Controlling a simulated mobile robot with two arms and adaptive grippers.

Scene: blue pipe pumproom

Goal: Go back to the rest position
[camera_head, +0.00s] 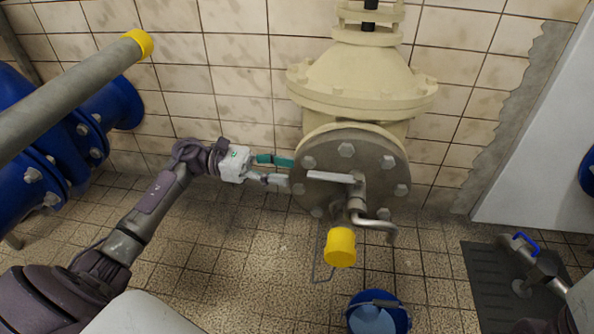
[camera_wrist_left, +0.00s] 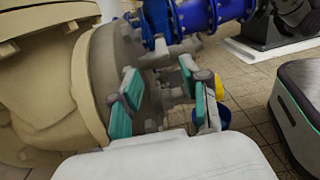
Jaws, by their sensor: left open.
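My left gripper (camera_head: 284,173) is open and empty, with teal finger pads. In the head view it reaches in from the left at the left edge of the grey bolted flange (camera_head: 385,160). A metal lever handle (camera_head: 328,177) on that flange points toward the gripper, just right of the fingers. In the left wrist view the gripper (camera_wrist_left: 160,78) has its fingers spread apart, with the flange's bolted rim (camera_wrist_left: 140,50) beyond and beside them. I cannot tell whether a finger touches the flange or lever. My right gripper does not show.
A cream valve body (camera_head: 362,75) stands by the tiled wall. A yellow-capped outlet (camera_head: 340,247) hangs below the flange over a blue bucket (camera_head: 372,318). Blue pipes (camera_head: 112,103) and a grey yellow-ended pipe (camera_head: 75,90) are at left. The tiled floor (camera_head: 235,250) below the arm is clear.

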